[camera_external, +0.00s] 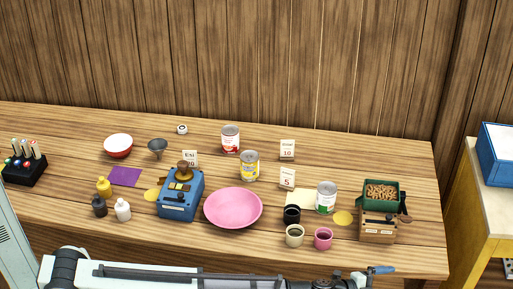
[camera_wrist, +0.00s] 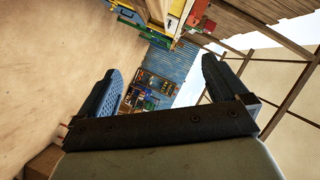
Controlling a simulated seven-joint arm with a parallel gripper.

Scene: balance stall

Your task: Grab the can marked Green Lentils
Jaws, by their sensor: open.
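Three cans stand upright on the wooden table. A can with a white and green label (camera_external: 326,198) is right of the middle; its print is too small to read. A can with a red and white label (camera_external: 230,139) stands at the back, and a can with a yellow and blue label (camera_external: 250,166) stands in front of it. My gripper (camera_external: 380,270) is at the table's front right edge, apart from all cans. In the wrist view my gripper (camera_wrist: 162,85) is open and empty, facing away from the cans.
Black (camera_external: 292,215), cream (camera_external: 295,236) and magenta (camera_external: 323,238) cups stand left of and in front of the green-labelled can. A green tray of brown pieces (camera_external: 381,194) on a wooden scale is to its right. A pink bowl (camera_external: 233,208) and blue scale (camera_external: 181,196) are left.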

